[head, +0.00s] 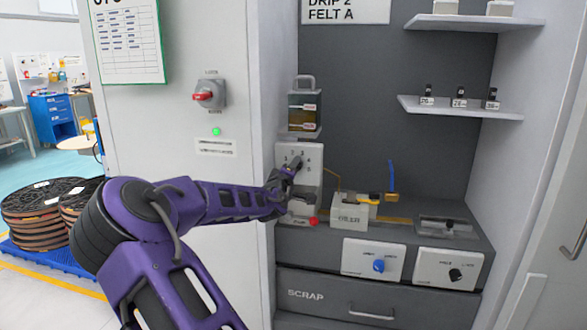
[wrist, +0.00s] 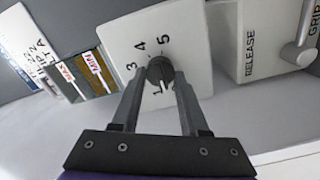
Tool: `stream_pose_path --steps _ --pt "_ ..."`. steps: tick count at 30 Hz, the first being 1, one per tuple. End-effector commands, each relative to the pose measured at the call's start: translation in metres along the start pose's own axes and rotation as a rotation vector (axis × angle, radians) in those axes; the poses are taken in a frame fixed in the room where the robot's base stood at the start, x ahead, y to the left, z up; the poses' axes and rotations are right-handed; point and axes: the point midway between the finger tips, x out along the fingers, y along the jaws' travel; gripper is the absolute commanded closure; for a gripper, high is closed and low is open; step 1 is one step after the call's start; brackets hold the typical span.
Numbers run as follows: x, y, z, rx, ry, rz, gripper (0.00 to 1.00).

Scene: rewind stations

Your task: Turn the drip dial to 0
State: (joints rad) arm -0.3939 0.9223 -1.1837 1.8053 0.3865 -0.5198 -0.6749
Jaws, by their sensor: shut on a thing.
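The drip dial is a dark round knob (wrist: 159,69) on a white plate (wrist: 190,30) with printed numbers; 1, 3, 4 and 5 are readable in the wrist view. A pale mark on the knob lies on its side near the 1, but its exact setting is hard to read. My gripper (wrist: 160,84) has one finger on each side of the knob and is shut on it. In the head view, the white dial plate (head: 283,155) stands below the oil reservoir, and my gripper (head: 292,168) partly hides the knob.
An oil reservoir (head: 305,110) with MAX and MIN labels sits just above the plate. A RELEASE/GRIP lever panel (wrist: 250,65) is close beside it. A felt box (head: 349,217), blue knob (head: 379,265) and black knob (head: 455,274) lie to the right. Shelves (head: 460,110) hang above.

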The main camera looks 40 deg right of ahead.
Motion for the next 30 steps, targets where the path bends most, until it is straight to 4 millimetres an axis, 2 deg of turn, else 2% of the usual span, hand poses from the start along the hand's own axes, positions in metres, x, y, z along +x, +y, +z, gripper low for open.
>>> stream_pose_path --steps 6,15,30 --pt "-0.0002 -0.0023 0.0011 -0.179 -0.002 -0.001 1.0" --pt "0.0 -0.0023 0.0016 -0.34 -0.002 -0.001 1.0" --pt "0.0001 -0.0016 0.0018 -0.404 -0.003 -0.002 1.0"
